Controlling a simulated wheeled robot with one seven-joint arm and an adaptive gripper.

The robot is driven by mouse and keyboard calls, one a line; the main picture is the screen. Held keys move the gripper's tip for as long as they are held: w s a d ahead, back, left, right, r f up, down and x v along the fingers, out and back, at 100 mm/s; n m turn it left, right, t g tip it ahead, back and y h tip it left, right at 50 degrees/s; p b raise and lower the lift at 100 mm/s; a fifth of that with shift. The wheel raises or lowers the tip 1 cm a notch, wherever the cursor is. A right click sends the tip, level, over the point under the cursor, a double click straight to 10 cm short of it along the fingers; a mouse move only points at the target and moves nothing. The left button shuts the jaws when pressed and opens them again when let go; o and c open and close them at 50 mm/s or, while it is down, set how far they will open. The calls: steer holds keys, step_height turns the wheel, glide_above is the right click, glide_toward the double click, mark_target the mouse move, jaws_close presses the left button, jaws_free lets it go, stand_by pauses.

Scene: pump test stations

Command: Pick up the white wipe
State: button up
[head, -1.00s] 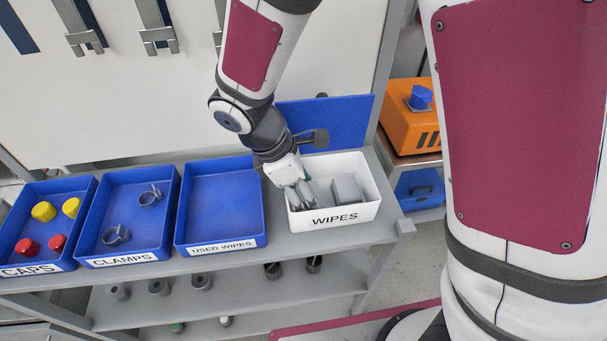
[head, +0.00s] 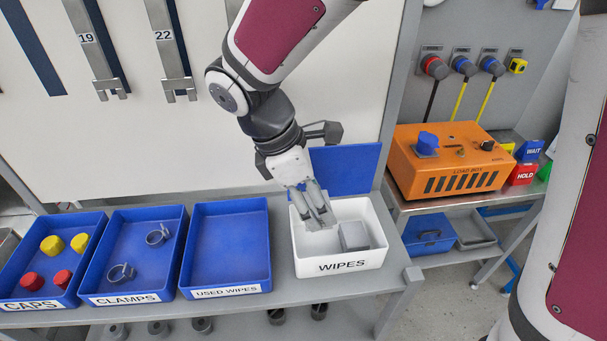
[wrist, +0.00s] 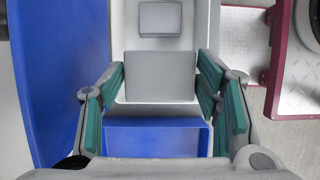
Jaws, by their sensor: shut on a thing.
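My gripper (head: 318,212) is over the left part of the white bin labelled WIPES (head: 343,266), fingers pointing down. It is shut on a white wipe, which looks like a flat pale grey square (wrist: 160,77) between the green finger pads in the wrist view. In the head view the fingers mostly hide this wipe. A second grey-white wipe (head: 355,236) lies in the right part of the bin, apart from the gripper. It also shows as a smaller square in the wrist view (wrist: 160,18).
Left of the bin stand blue trays for used wipes (head: 229,291), clamps (head: 125,298) and caps (head: 40,304). A blue panel (head: 345,170) stands behind the bin. An orange load box (head: 450,160) sits on a bench at right.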

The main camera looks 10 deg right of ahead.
step_height(320, 180, up, 18)
steer(key=shift+f, duration=0.15)
steer(key=shift+o, duration=0.3)
